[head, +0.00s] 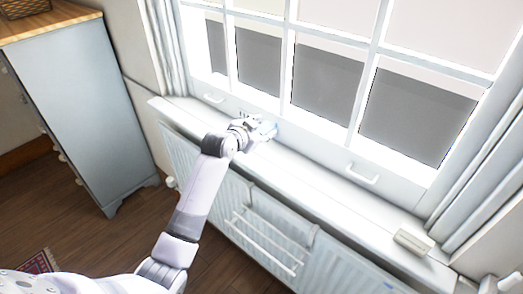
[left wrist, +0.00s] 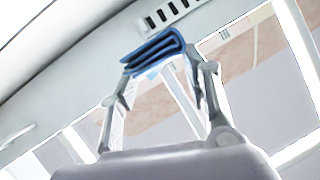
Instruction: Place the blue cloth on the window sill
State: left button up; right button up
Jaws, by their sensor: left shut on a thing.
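The blue cloth (left wrist: 153,50) is a folded pad between the fingertips of my left gripper (left wrist: 160,68) in the left wrist view. My left gripper is shut on it. In the head view the left gripper (head: 256,128) is over the window sill (head: 310,190), close to the window frame, and the cloth shows as a pale blue patch (head: 266,130) at its fingertips. I cannot tell whether the cloth touches the sill. My right gripper is not in view.
A small pale block (head: 413,239) lies at the right end of the sill. A radiator (head: 345,265) with a rail (head: 262,243) is below. Window handles (head: 362,174) stick out from the frame. A grey-blue cabinet (head: 85,110) stands at left. The sill between is clear.

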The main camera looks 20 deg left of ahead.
aim_at(261, 159)
pick_arm(q)
notch_tip(261, 159, down, 9)
jog(key=shift+f, duration=0.1)
dwell(0.3)
jog(key=shift+f, duration=0.1)
jog(key=o, duration=1)
jog(key=shift+o, duration=0.2)
jog(key=v, duration=1.2)
